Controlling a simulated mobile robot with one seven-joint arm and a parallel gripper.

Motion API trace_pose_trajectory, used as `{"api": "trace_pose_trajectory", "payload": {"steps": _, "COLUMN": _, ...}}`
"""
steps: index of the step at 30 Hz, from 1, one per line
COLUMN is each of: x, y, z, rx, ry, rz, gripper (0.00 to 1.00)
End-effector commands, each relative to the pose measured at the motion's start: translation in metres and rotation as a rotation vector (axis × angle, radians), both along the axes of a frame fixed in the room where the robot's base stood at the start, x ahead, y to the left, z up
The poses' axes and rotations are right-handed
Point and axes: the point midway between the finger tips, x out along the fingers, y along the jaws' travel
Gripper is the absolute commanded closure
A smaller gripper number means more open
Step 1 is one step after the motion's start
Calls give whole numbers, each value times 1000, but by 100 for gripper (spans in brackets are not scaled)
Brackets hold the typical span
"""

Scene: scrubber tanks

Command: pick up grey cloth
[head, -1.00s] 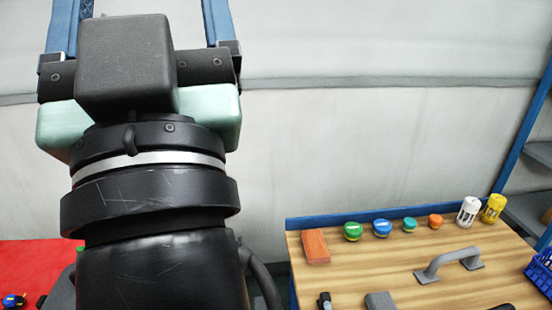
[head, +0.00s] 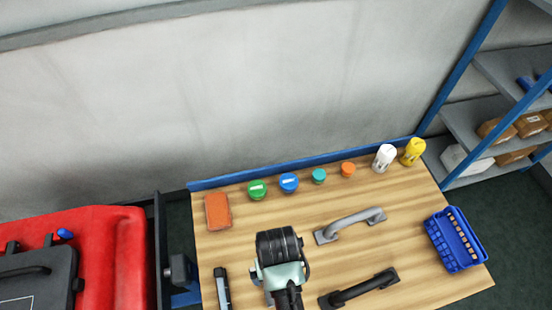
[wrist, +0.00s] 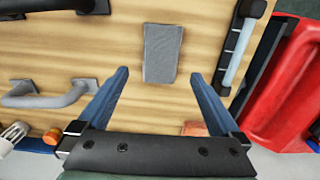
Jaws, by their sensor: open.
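The grey cloth (wrist: 162,52) is a flat, roughly rectangular piece lying on the wooden tabletop, seen in the wrist view. My gripper (wrist: 160,73) is open and empty, with its two blue fingers spread apart. In the wrist view the fingertips appear to either side of the cloth's near end, with bare wood between each finger and the cloth. I cannot tell how far above the table the fingertips are. In the head view my arm reaches over the table and covers most or all of the cloth; the fingertips are hidden there.
The wooden table (head: 425,285) bears a grey handle (head: 350,225), a black handle (head: 360,288), an orange block (head: 218,211), a slim tool (head: 222,287) and a blue basket (head: 454,240). Several caps and bottles line its back edge. A red machine (head: 115,260) stands left, shelves right.

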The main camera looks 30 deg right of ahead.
Motion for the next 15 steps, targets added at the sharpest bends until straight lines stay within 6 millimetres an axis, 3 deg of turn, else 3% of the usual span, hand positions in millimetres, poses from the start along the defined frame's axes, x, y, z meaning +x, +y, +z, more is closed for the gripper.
{"api": "trace_pose_trajectory", "payload": {"steps": 6, "x": 1, "y": 0, "z": -33, "rx": -1, "ry": -2, "rz": 0, "gripper": 0}}
{"api": "trace_pose_trajectory", "payload": {"steps": 15, "x": 2, "y": 0, "z": -50, "rx": -1, "ry": -5, "rz": 0, "gripper": 0}}
